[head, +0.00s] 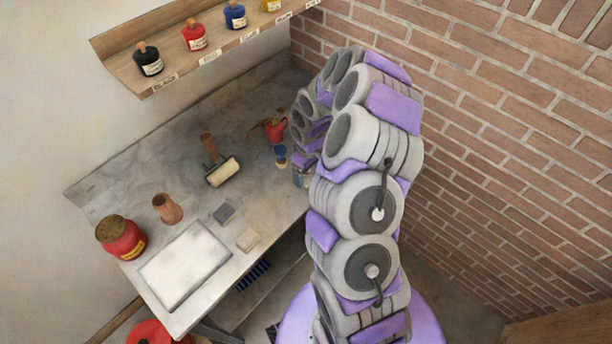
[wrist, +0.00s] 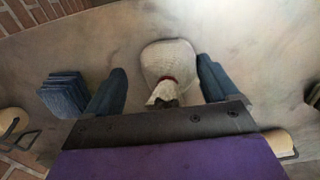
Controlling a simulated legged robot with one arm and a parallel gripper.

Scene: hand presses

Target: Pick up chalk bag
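The chalk bag (wrist: 170,58) shows in the wrist view as a pale, rounded bag. It has a red tie around its neck, and the neck points toward my gripper. My gripper (wrist: 161,68) is open, with one blue finger on each side of the bag. Gaps show between the bag and both fingers, so it is not gripped. The dark palm edge hides the end of the bag's neck. In the head view my arm covers that part of the bench, and I cannot make out the bag there.
In the wrist view a blue stack (wrist: 63,94) lies left of the fingers, with roller-like tools at left (wrist: 12,122) and right (wrist: 279,142). In the head view the bench holds a roller (head: 222,172), a red jar (head: 122,240) and a white slab (head: 184,266). Brick wall stands right.

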